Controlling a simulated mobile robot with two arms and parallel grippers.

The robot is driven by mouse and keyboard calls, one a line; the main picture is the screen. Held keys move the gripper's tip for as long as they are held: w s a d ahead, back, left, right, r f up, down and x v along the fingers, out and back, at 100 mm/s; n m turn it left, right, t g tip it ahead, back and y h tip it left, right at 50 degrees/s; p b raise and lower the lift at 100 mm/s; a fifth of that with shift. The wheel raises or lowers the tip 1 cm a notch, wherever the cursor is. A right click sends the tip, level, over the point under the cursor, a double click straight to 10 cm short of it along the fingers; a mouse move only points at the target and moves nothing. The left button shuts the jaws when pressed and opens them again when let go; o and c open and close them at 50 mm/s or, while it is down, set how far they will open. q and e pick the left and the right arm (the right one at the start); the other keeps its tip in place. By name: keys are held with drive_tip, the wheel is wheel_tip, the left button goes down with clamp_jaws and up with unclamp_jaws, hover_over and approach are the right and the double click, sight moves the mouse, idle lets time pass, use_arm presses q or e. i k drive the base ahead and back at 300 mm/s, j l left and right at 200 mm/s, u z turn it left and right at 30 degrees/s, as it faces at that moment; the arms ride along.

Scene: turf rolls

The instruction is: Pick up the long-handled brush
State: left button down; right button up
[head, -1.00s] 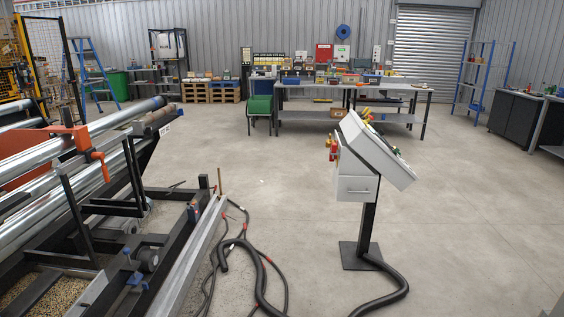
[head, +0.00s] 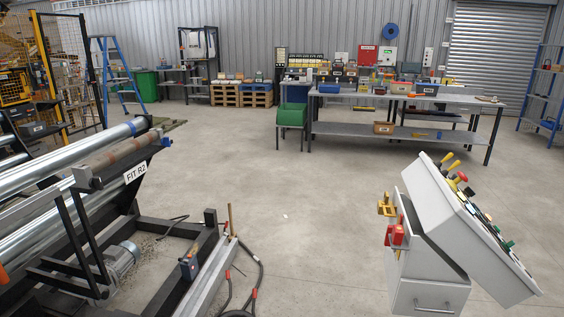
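I cannot make out a long-handled brush for certain. A thin brown upright stick (head: 230,219) stands at the far end of the machine's pale rail, at lower left of centre. I cannot tell whether it is a brush handle, and no bristles show. Neither of my grippers is in view.
The roller machine (head: 100,190) fills the left side. A grey control console (head: 440,230) stands at the lower right. Dark hoses (head: 250,285) lie on the floor between them. A long workbench (head: 410,133) stands at the back. The middle floor is clear.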

sight(231, 222)
drive_tip(key=i+j, duration=0.2)
drive_tip(key=i, duration=0.9)
drive_tip(key=i+j+u, duration=0.1)
drive_tip(key=i, duration=1.05)
drive_tip(key=i+u, duration=0.2)
drive_tip(key=i, duration=0.3)
drive_tip(key=i+l+u, duration=0.2)
drive_tip(key=i, duration=0.35)
